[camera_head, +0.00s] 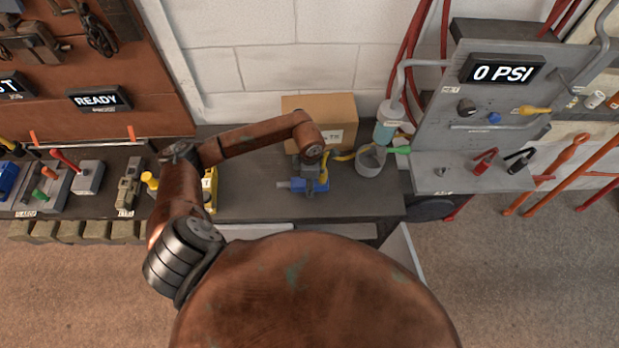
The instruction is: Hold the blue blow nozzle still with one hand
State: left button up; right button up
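The blue blow nozzle (298,185) lies on the dark bench top in front of a cardboard box, its thin tip pointing left. My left arm reaches in from the left, and my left gripper (310,184) points down right over the nozzle. The gripper covers the nozzle's middle, with blue showing on both sides. The fingers are small and partly hidden from above, so I cannot tell whether they are closed on it or only around it. My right gripper is not in view.
The cardboard box (335,112) stands behind the nozzle. A yellow hose (345,155) and a grey cup (370,162) are to the right. A grey panel with a "0 PSI" display (502,70) stands farther right. Clamps and tools line the bench at left. Bench right of the nozzle's front is clear.

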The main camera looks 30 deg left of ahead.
pick_arm(q)
jog(key=shift+f, duration=0.1)
jog(key=c, duration=0.7)
grip_shut()
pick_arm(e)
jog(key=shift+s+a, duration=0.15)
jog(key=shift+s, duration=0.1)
